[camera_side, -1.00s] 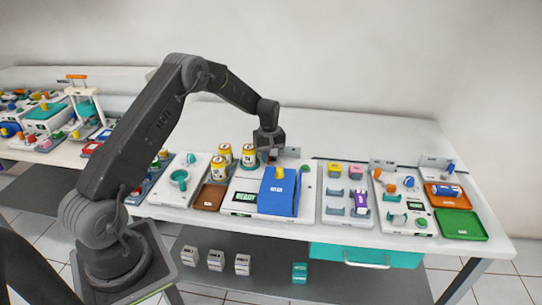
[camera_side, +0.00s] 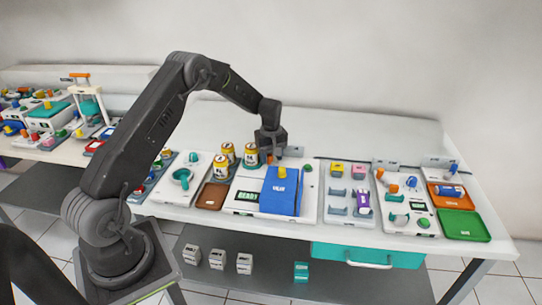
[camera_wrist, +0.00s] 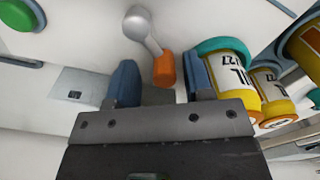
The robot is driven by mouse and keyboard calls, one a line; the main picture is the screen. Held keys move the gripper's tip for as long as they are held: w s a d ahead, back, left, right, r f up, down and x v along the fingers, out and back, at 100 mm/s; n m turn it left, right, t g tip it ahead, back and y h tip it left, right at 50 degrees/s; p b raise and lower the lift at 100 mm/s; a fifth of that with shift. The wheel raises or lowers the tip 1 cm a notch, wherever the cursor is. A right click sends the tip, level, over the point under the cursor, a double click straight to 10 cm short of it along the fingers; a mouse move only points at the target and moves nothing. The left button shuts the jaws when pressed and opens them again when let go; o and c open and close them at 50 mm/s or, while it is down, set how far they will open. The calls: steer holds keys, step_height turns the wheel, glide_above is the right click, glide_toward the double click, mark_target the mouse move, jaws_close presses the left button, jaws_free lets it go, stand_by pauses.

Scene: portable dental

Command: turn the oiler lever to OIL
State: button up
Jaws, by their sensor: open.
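The lever has a silver ball pivot, a metal stem and an orange grip (camera_wrist: 164,70), seen in the wrist view. In the side view a bit of orange (camera_side: 270,159) shows just under my gripper (camera_side: 270,152), at the back of the white machine with the READY display (camera_side: 248,196). My gripper is open in the wrist view (camera_wrist: 161,78), with one finger on each side of the orange grip. Gaps show on both sides, so neither finger clearly touches it. No OIL marking is readable in either view.
A blue box-like part (camera_side: 281,190) is in front of my gripper. A green button (camera_wrist: 20,14) is at the upper left of the wrist view.

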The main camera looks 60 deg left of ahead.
step_height(320, 180, up, 14)
stand_by(0.6)
steer(key=s+d+r+m+t, duration=0.3)
steer(key=s+d+r+m, duration=0.4)
steer(key=s+d+r, duration=0.55)
steer(key=s+d+m+t, duration=0.1)
steer(key=s+d+m, duration=0.3)
steer(key=s, duration=0.4)
steer(key=s+d+m+t, duration=0.1)
steer(key=s+d+m, duration=0.3)
steer(key=s+d, duration=0.3)
steer(key=s, duration=0.2)
steer(key=shift+s+t, duration=0.3)
steer(key=shift+c, duration=0.5)
